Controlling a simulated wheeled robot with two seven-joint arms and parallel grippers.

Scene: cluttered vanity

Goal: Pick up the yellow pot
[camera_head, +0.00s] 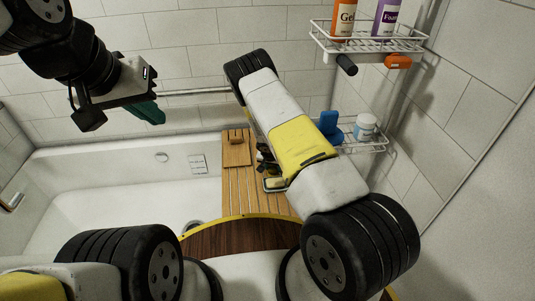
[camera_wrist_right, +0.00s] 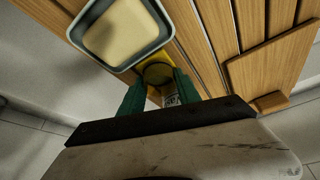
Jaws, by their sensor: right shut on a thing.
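In the right wrist view, the yellow pot (camera_wrist_right: 158,72) is between the green fingers of my right gripper (camera_wrist_right: 160,88), which is shut on it. A pale label shows on the pot's side, and the gripper body hides part of it. The pot is right beside a dark-rimmed dish with a pale yellow block, over the wooden board. In the head view my right arm covers most of this spot, and I cannot make out the pot there. My left gripper (camera_head: 148,113) hangs high at the left with its green fingers over the bathtub; their gap is not clear.
The slatted wooden board (camera_head: 236,190) spans the white bathtub (camera_head: 95,190). The dish (camera_head: 275,184) and a wooden block (camera_head: 235,135) are on it. Wire shelves on the right wall hold an orange bottle (camera_head: 343,18), a purple bottle (camera_head: 386,18) and a white jar (camera_head: 365,127).

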